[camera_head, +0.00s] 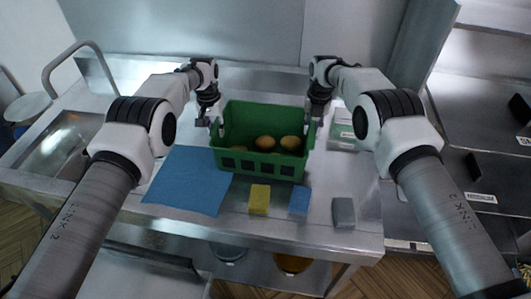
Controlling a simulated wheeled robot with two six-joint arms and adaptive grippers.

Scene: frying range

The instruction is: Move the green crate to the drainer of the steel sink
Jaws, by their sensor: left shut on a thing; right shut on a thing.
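The green crate (262,161) is in the middle of the camera_head view, over the steel worktop, with several round brown items (265,143) inside. My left gripper (212,122) is shut on the crate's left end wall. My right gripper (313,119) is shut on its right end wall. The crate looks level; I cannot tell if its base touches the surface. The steel sink (62,146) is at the left, with a bent tap (82,44) behind it. The drainer (125,120) seems to be the bare steel between the basin and the crate, partly hidden by my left arm.
A blue cloth (187,182) lies left of the crate. A yellow sponge (259,199), a blue sponge (299,201) and a grey block (343,212) lie along the front edge. A pale green-and-white container (343,131) is right of the crate. Steel shelves (480,70) stand at the right.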

